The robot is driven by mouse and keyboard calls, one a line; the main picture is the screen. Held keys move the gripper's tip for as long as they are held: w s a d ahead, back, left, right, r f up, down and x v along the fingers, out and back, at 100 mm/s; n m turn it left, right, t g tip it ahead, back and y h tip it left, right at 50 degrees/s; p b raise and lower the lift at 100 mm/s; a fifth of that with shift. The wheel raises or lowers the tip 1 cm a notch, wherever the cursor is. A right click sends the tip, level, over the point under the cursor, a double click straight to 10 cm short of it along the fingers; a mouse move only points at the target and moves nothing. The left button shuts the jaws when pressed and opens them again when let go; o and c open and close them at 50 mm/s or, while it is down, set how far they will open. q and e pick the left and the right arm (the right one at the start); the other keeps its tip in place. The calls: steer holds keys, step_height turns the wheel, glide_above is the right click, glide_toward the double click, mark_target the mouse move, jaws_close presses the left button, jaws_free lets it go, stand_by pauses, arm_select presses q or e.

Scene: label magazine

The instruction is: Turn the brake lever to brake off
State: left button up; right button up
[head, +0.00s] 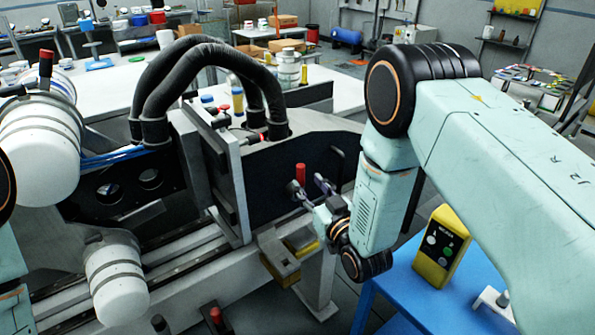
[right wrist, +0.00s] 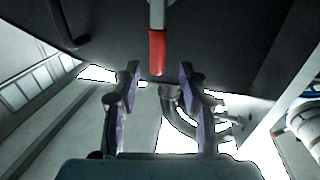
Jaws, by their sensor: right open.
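The brake lever has a red handle (head: 300,174) and stands in front of the dark panel of the machine, just beyond my right gripper (head: 310,187). In the right wrist view the red handle (right wrist: 157,52) hangs from a grey metal bar at the top middle. My right gripper (right wrist: 160,75) is open, and its two fingers point toward the handle. The handle's end appears between the fingertips in the picture, with nothing gripped; whether they touch cannot be told. My left gripper is out of view; only part of my left arm shows at the left edge.
A yellow control box (head: 441,247) stands on a blue table (head: 430,298) at the lower right. A yellow and grey block (head: 288,256) sits below the gripper. Black hoses (head: 215,58) arch over the machine at left. A dark handle (right wrist: 70,25) shows beside the lever.

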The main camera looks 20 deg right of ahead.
mark_target(302, 175)
steer(key=w, duration=0.5)
steer(key=shift+f, duration=0.25)
steer(key=shift+w+a, duration=0.1)
steer(key=shift+w, duration=0.35)
steer(key=shift+w+a, duration=0.1)
steer(key=shift+a, duration=0.05)
steer(key=shift+s+a+r, duration=0.15)
steer(key=shift+s+r, duration=0.15)
steer(key=shift+w+d+f, duration=0.2)
steer(key=shift+w+f, duration=0.1)
steer(key=shift+w, duration=0.05)
steer(key=c, duration=0.4)
steer(key=shift+s+a+r, duration=0.1)
steer(key=shift+a, duration=0.05)
steer(key=c, duration=0.4)
jaws_close()
